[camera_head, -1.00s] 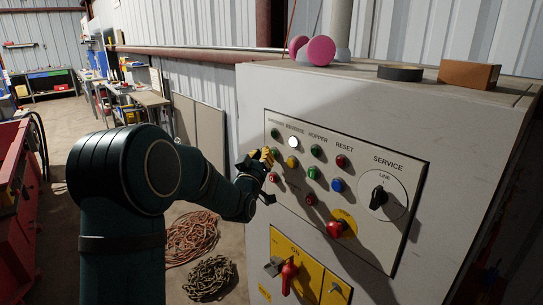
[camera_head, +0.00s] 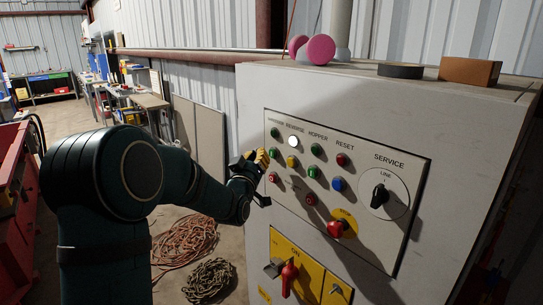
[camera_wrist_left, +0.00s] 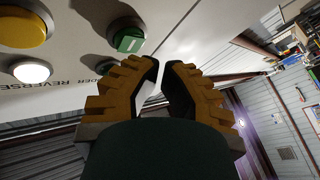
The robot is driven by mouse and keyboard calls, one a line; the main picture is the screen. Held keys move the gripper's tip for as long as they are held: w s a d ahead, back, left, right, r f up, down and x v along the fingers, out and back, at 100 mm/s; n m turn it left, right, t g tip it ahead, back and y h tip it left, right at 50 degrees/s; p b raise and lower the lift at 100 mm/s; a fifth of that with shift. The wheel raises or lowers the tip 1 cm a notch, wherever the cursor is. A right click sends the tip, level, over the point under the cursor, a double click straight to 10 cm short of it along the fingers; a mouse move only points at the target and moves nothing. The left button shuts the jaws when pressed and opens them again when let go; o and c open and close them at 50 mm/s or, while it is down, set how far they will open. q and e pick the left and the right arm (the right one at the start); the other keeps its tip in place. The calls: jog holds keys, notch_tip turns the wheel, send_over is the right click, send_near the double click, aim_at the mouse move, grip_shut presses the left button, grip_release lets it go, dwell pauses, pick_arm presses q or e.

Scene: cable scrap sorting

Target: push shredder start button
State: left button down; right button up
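The shredder column is at the left end of the control panel (camera_head: 400,165). Its green start button (camera_head: 273,153) also shows in the left wrist view (camera_wrist_left: 129,40), marked with a white bar. My left gripper (camera_head: 262,158), with yellow ridged fingers, is just left of this button and appears slightly apart from it. In the left wrist view its fingertips (camera_wrist_left: 161,64) are drawn close together, with a narrow gap and nothing held. The button stands just beyond and left of the tips. My right gripper is not in view.
Neighbouring controls are close: a lit white lamp (camera_head: 294,141), a yellow button (camera_head: 292,161) and a red button (camera_head: 273,177). A red knob (camera_head: 336,229) juts out lower down. Cable coils (camera_head: 208,279) lie on the floor. Tape (camera_head: 400,71) and a box (camera_head: 469,73) sit on the cabinet.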

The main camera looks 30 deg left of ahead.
pick_arm(q)
jog(key=s, duration=0.1)
jog(key=s+a, duration=0.1)
jog(key=s, duration=0.1)
jog(key=s+a, duration=0.1)
jog(key=shift+s+b, duration=0.3)
jog(key=shift+s, duration=0.05)
dwell(0.8)
jog(key=s+d+f+m+g+h, duration=0.15)
jog(key=d+f+g, duration=0.4)
jog(key=f, duration=0.85)
jog(key=s+d+f+m+g+h, duration=0.1)
jog(key=s+d+f+g+h, duration=0.15)
jog(key=d+f, duration=0.9)
jog(key=s+d+f+m+g+h, duration=0.1)
jog(key=s+d+f+g+h, duration=0.1)
jog(key=s+d+f+g, duration=0.3)
jog(key=s+d+f+m+g+h, duration=0.2)
jog(key=s+d+f+g, duration=0.3)
jog(key=s+f, duration=0.9)
jog(key=s+d, duration=0.1)
jog(key=d, duration=0.2)
jog(key=shift+s+f+g, duration=0.25)
jog(key=shift+s+g, duration=0.05)
jog(key=shift+s, duration=0.1)
